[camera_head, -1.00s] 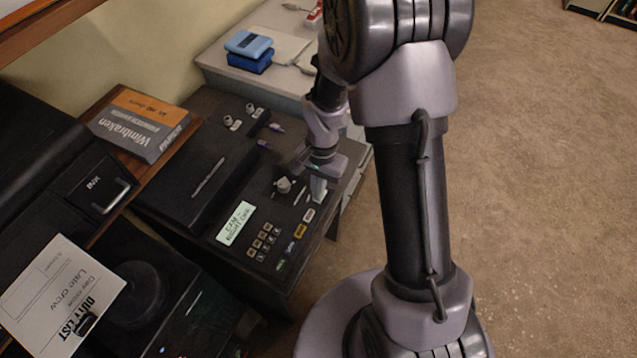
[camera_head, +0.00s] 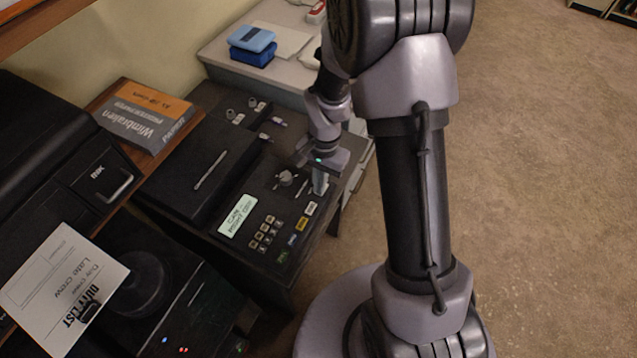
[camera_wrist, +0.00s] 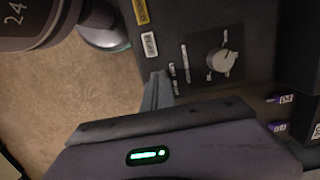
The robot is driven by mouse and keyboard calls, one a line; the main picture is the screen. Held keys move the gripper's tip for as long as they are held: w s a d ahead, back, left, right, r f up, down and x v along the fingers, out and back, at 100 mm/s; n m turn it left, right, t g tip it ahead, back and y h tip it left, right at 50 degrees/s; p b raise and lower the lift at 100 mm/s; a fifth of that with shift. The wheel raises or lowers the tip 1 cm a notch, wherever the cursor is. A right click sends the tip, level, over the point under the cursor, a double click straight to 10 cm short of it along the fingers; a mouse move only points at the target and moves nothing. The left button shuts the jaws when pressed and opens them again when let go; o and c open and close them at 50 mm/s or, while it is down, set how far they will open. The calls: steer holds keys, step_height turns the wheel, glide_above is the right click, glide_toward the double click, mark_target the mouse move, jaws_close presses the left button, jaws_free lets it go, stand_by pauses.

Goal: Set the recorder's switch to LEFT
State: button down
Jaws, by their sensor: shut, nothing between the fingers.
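The recorder is a dark console panel with a lit display (camera_head: 238,215), small keys and a round grey knob (camera_head: 286,177). The knob also shows in the wrist view (camera_wrist: 222,60), with tick marks around it and small lettering to its left. I cannot tell surely whether this knob is the switch named, nor read its setting. My gripper (camera_head: 320,184) is shut and empty, pointing down over the panel just right of the knob. In the wrist view its fingers (camera_wrist: 157,90) are beside the lettering, apart from the knob; they may hide part of the panel there.
Coloured buttons (camera_head: 301,223) line the panel's near right side. A black box (camera_head: 195,180) with a pen on it lies left of the knob. Books (camera_head: 146,117) and a duty list (camera_head: 62,290) are farther left. Blue boxes (camera_head: 252,46) stand on the desk behind. Carpet at right is clear.

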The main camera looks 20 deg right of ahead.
steer(key=shift+d+f, duration=0.25)
steer(key=shift+d, duration=0.1)
steer(key=shift+w+d, duration=0.1)
steer(key=shift+w, duration=0.05)
steer(key=shift+w+d+r, duration=0.1)
steer(key=shift+r, duration=0.15)
step_height(320, 180, up, 14)
steer(key=w+p, duration=0.1)
steer(key=p, duration=0.6)
steer(key=shift+d, duration=0.35)
steer(key=shift+f, duration=0.15)
steer(key=f+b, duration=0.2)
steer(key=f, duration=0.2)
steer(key=s+a+f+b, duration=0.1)
steer(key=f+b, duration=0.2)
steer(key=f, duration=0.2)
steer(key=f+b, duration=0.3)
steer(key=f, duration=0.1)
steer(key=shift+s+a+f, duration=0.25)
steer(key=shift+s, duration=0.05)
